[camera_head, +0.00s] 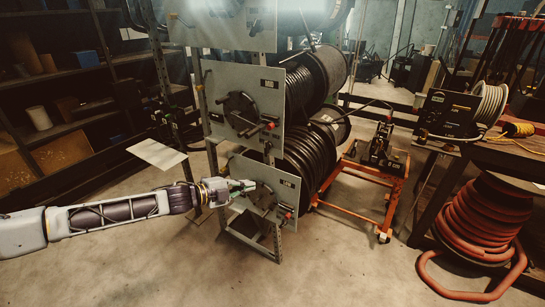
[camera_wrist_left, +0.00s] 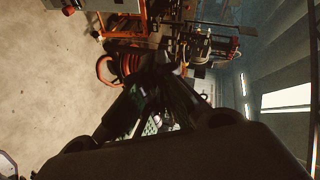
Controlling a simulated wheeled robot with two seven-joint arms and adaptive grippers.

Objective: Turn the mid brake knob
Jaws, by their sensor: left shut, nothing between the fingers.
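A rack of stacked hose reels stands in the centre of the head view. Its middle grey panel (camera_head: 225,82) carries a dark round hub (camera_head: 238,112) and a small red-tipped knob (camera_head: 271,125) at its lower right. The lower panel (camera_head: 288,184) has a similar hub and a red knob (camera_head: 288,214). My left gripper (camera_head: 248,186) reaches in from the left, shut and empty, in front of the lower panel and below the middle one. Whether it touches the panel cannot be told. The wrist view shows its dark fingers (camera_wrist_left: 150,118) from behind. My right gripper is not in view.
Black hose (camera_head: 310,160) is wound behind the panels. An orange cart (camera_head: 375,192) stands right of the rack, with a workbench (camera_head: 470,150) and a red hose coil (camera_head: 485,225) further right. Dark shelves (camera_head: 60,75) stand at the left. The front floor is clear.

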